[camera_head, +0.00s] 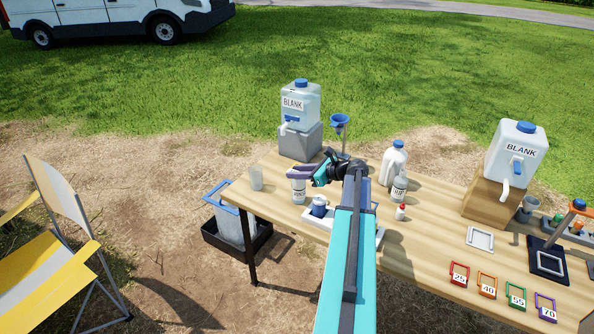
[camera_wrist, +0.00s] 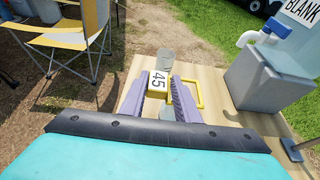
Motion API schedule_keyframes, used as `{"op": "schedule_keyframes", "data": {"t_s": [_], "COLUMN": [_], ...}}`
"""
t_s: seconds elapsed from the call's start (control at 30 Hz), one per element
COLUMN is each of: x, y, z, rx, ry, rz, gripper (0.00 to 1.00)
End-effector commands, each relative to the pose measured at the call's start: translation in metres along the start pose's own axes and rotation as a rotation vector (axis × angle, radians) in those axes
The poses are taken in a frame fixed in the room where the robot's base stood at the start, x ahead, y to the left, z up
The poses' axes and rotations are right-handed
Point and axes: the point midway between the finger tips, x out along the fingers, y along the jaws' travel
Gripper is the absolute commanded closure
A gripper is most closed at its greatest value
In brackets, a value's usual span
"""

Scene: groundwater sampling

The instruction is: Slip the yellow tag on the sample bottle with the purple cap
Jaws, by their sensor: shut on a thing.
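My gripper (camera_wrist: 158,84) is shut on the yellow tag (camera_wrist: 157,93), marked 45, in the wrist view. The tag's plate is between the purple fingers and its open yellow loop sticks out to the right. In the head view my gripper (camera_head: 303,171) is above the left part of the table, over a white labelled bottle (camera_head: 299,190); the tag cannot be made out there. No bottle with a purple cap can be made out.
Several coloured tags (camera_head: 487,287) lie at the table's front right. A clear cup (camera_head: 256,178) stands at the left end. BLANK containers (camera_head: 301,103) (camera_head: 515,155), a blue funnel (camera_head: 339,121) and a white jug (camera_head: 392,164) stand along the back. A yellow chair (camera_head: 50,260) is left.

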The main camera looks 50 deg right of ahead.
Motion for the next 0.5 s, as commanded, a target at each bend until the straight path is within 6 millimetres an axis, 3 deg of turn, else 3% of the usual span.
{"op": "schedule_keyframes", "data": {"t_s": [0.5], "x": [0.0057], "y": [0.0006], "z": [-0.0125], "rx": [-0.001], "ry": [0.000], "rz": [0.001], "gripper": [0.92]}}
